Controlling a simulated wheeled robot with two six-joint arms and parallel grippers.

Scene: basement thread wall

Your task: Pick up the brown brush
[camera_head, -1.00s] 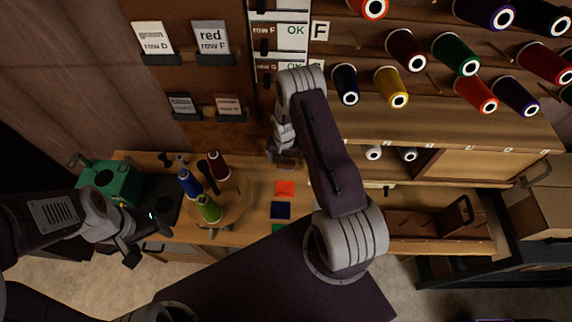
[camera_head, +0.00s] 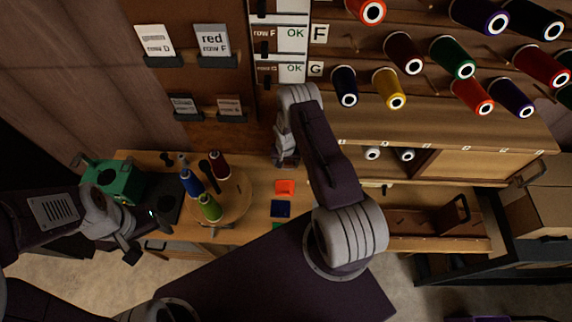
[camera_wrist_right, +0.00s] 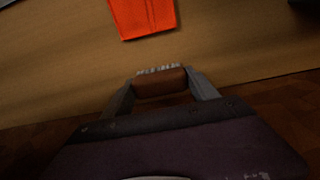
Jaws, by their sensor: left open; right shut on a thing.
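The brown brush (camera_wrist_right: 160,83) shows in the right wrist view as a brown rounded body with pale bristles along its far edge. My right gripper (camera_wrist_right: 160,88) is shut on it, one grey finger at each end. The brush is near the wooden bench, with an orange swatch (camera_wrist_right: 143,15) beyond it; I cannot tell whether it touches the wood. In the head view my right gripper (camera_head: 285,158) is above the back of the bench, and the brush cannot be made out there. My left gripper (camera_head: 143,238) is open and empty at the bench's front left.
A round stand (camera_head: 237,198) with several thread cones is left of the swatches. A green box-like device (camera_head: 112,180) is at the far left. The thread wall with spools (camera_head: 390,88) rises behind. A wooden tray (camera_head: 430,223) is to the right.

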